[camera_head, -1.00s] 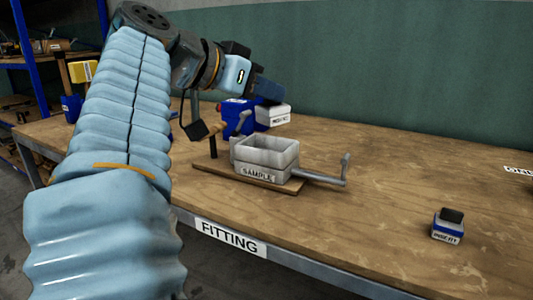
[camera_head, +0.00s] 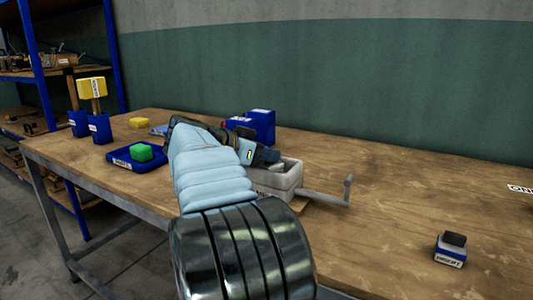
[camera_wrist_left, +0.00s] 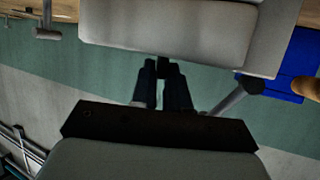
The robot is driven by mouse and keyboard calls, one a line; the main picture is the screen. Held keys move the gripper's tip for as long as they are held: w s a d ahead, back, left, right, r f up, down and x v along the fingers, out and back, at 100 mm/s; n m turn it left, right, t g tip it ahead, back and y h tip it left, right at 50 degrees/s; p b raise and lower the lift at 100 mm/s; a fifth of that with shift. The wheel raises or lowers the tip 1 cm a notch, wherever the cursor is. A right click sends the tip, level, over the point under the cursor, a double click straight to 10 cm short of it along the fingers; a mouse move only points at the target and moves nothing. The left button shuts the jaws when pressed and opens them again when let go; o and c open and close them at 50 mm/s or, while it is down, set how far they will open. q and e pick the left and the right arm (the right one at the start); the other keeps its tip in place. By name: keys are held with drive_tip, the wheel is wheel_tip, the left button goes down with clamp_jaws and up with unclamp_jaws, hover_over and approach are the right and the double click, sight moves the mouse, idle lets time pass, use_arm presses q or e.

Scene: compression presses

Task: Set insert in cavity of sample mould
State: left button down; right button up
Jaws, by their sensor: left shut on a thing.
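The grey sample mould (camera_head: 290,178) sits on the table in the head view, partly covered by my left arm. Its crank handle (camera_head: 330,197) sticks out to the right. In the left wrist view my gripper (camera_wrist_left: 163,80) is shut on a dark knob, apparently that of the insert. A large grey block (camera_wrist_left: 170,25) lies just beyond the fingertips; I cannot tell if it is the insert or the mould. Whether the held insert is inside the cavity is hidden. My right gripper is not in view.
A second blue-and-white insert (camera_head: 450,252) with a dark knob stands at the table's right. A blue box (camera_head: 262,124) stands behind the mould. A blue tray (camera_head: 122,165) with a green block (camera_head: 142,152) lies left. The right of the table is mostly clear.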

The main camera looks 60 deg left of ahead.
use_arm(q)
drive_tip(key=shift+f+b, duration=0.3)
drive_tip(key=shift+f, duration=0.05)
drive_tip(key=c, duration=1.1)
unclamp_jaws()
drive_tip(key=shift+r, duration=0.15)
drive_tip(key=shift+s+r+p, duration=0.1)
drive_tip(key=shift+r+p, duration=0.05)
drive_tip(key=shift+p, duration=0.2)
drive_tip(key=b+v, duration=0.1)
drive_tip(key=v, duration=1)
drive_tip(key=shift+s+d, duration=0.1)
drive_tip(key=shift+s, duration=0.35)
